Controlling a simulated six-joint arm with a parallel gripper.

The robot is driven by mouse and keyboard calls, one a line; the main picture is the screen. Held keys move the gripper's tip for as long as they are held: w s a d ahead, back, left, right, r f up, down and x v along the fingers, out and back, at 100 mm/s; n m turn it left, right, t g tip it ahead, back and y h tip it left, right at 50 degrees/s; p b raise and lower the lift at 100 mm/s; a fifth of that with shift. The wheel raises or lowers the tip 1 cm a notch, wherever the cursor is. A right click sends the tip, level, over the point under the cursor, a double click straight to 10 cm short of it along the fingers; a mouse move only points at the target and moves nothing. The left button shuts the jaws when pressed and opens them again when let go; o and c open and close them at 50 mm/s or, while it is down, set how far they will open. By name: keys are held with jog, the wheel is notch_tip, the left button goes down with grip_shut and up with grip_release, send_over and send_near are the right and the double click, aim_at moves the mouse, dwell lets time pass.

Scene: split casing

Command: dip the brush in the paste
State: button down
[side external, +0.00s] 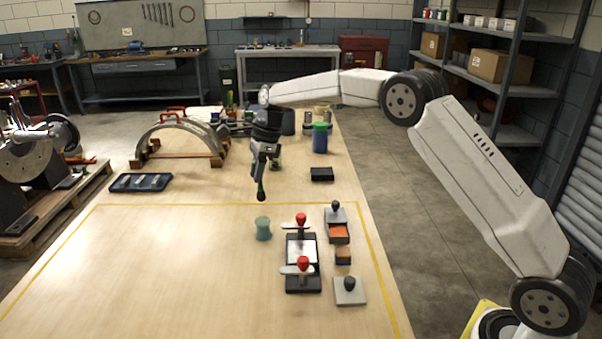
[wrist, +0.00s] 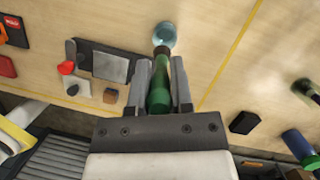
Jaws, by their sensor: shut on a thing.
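My gripper (side external: 263,158) is shut on a brush (wrist: 159,93) with a green handle. In the wrist view the handle lies between the two fingers and its dark end points away from me. In the side view the brush hangs roughly upright, with its dark lower end clear of the table. A small blue-green pot (side external: 263,228) with a wider rim stands on the table below and slightly in front of the brush. It also shows in the wrist view (wrist: 165,33), just beyond the brush's dark end. I cannot make out paste inside it.
Right of the pot is a dark fixture (side external: 301,250) with red-knobbed clamps. Beside it are an orange-filled tray (side external: 339,232), a small block (side external: 343,256) and a black-knobbed plate (side external: 349,290). A grey arch (side external: 180,139) stands behind. The table left of the pot is clear.

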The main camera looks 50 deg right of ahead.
notch_tip(320, 180, up, 3)
jog(key=shift+r, duration=0.15)
jog(key=shift+s+d+r, duration=0.15)
jog(key=shift+d, duration=0.2)
jog(key=s+d+g, duration=0.3)
jog(key=s+d, duration=1)
jog(key=d, duration=0.1)
notch_tip(320, 180, down, 7)
jog(key=y, duration=0.1)
jog(key=shift+w+a+g, duration=0.3)
jog(key=shift+w, duration=0.1)
jog(key=shift+f, duration=2.9)
jog(key=shift+f, duration=0.7)
jog(key=shift+r, duration=0.15)
